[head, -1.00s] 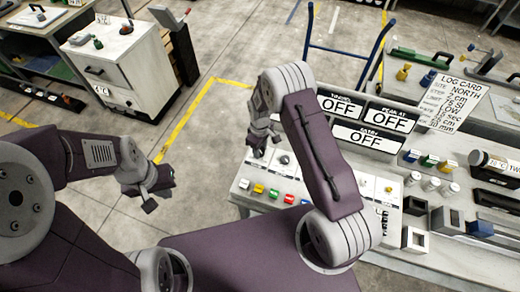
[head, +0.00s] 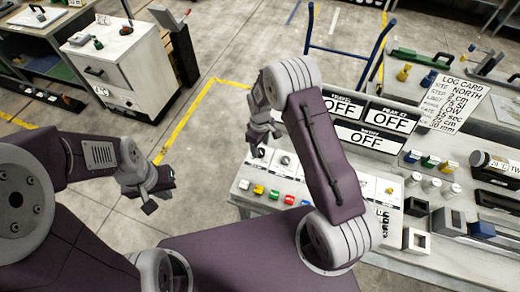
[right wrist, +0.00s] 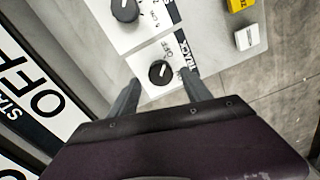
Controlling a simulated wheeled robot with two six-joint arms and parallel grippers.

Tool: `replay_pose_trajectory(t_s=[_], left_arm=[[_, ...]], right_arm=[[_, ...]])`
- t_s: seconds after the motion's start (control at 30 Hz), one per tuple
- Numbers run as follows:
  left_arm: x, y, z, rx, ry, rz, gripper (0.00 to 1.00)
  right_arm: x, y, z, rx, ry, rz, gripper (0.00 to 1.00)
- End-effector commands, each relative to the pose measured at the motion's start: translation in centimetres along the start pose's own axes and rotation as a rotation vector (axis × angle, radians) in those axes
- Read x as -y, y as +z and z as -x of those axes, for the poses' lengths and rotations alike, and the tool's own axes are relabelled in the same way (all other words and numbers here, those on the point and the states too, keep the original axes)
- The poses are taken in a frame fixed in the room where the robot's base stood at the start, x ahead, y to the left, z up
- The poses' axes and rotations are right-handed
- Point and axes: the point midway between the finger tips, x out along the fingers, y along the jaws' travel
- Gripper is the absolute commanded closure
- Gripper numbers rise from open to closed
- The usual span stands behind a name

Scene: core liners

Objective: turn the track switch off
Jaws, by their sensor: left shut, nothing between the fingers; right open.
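The track switch (right wrist: 160,72) is a black round knob on a white plate, with "TRACK" and "OFF" lettering beside it in the right wrist view. A white mark shows on its face; I cannot tell for certain which setting it points to. My right gripper (right wrist: 161,80) is open, its two fingers on either side of the knob in that view. Contact with the knob is not clear. In the head view my right gripper (head: 264,140) hangs over the panel's far left corner and partly hides the knobs. My left gripper (head: 160,197) is shut and empty, over the floor.
A second black knob (right wrist: 124,9) lies close by. The control panel (head: 243,201) carries a row of coloured buttons. Display boards (head: 365,138) reading OFF stand behind it. A log card (head: 455,103) and small blocks are to the right.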

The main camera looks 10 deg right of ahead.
Motion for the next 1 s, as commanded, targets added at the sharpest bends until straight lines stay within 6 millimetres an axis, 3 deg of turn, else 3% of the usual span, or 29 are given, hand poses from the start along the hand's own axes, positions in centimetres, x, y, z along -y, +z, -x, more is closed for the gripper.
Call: replay_pose_trajectory(t_s=[0.13,0.3,0.9,1.0], left_arm=[[0.0,0.1,-1.0,0.0,0.0,0.0,1.0],[0.0,0.1,-1.3,0.0,0.0,0.0,1.0],[0.0,0.1,-1.4,0.0,0.0,0.0,1.0],[0.0,0.2,-1.6,0.0,0.0,0.0,1.0]], right_arm=[[-0.1,-0.1,3.3,-0.005,0.003,0.0,0.43],[-0.1,-0.1,5.9,-0.003,0.002,0.001,0.43],[-0.1,0.0,6.5,-0.001,0.001,-0.002,0.43],[-1.2,-0.6,8.6,-0.046,0.032,-0.015,0.43]])
